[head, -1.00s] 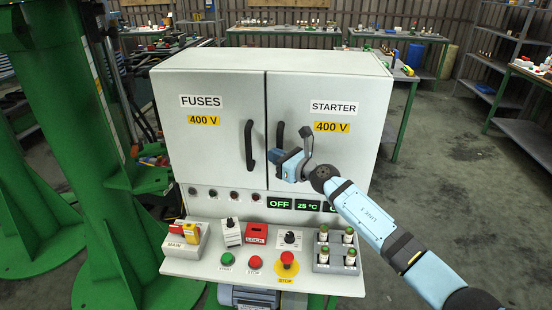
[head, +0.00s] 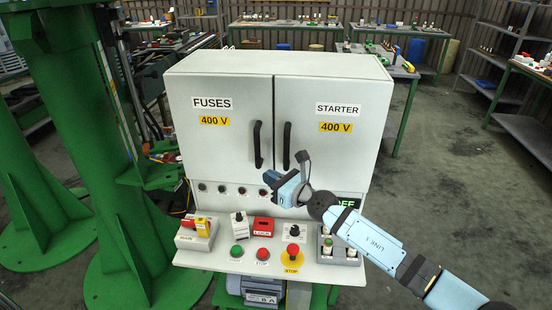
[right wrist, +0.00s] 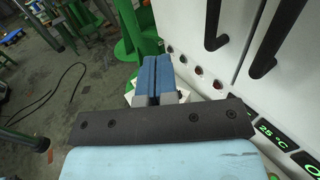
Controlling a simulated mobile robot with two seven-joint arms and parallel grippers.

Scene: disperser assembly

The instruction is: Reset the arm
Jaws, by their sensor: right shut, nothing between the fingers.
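My right gripper (head: 270,181) is in front of the lower part of the cabinet (head: 222,150), below the two black door handles. In the right wrist view its blue fingers (right wrist: 157,80) lie against each other, shut with nothing between them. The fuses door handle (head: 257,144) and the starter door handle (head: 287,145) are apart from the gripper, and both doors are closed. My right arm comes in from the lower right and covers part of the display strip and the fuse holder. My left gripper is not in view.
A control panel shelf juts out below the cabinet, with a main switch (head: 196,233), a red lock box (head: 263,224), a stop button (head: 293,249) and a fuse holder (head: 340,250). Green machine columns (head: 100,150) stand at the left. Floor right of the cabinet is clear.

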